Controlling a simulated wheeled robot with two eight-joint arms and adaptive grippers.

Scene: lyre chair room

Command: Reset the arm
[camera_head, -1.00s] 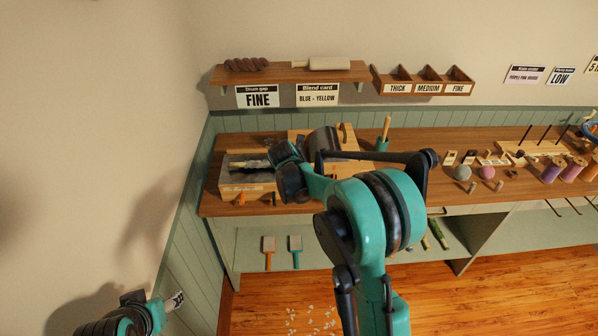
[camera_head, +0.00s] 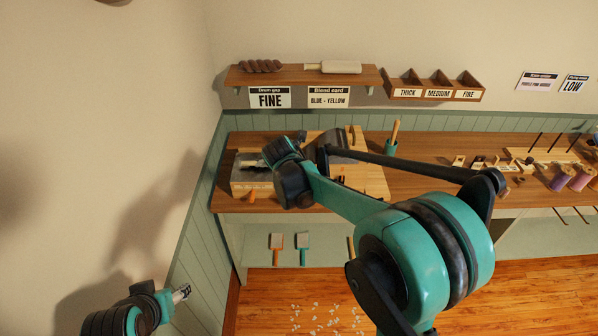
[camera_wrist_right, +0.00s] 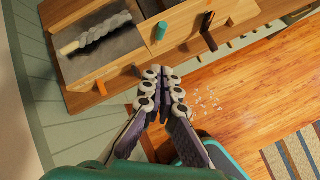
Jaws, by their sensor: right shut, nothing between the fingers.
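My right arm reaches in from the lower right in the head view, and its wrist hangs over the left end of the workbench (camera_head: 410,170). My right gripper (camera_wrist_right: 162,88) shows in the right wrist view with its fingertips together and nothing between them. It hangs in front of the bench edge, above the floor; its fingers are hidden in the head view. My left gripper (camera_head: 180,294) is at the lower left in the head view, close to the left wall. It is small there, and its finger opening cannot be made out.
A wall shelf (camera_head: 300,77) is above. Floor (camera_head: 520,285) is clear at right.

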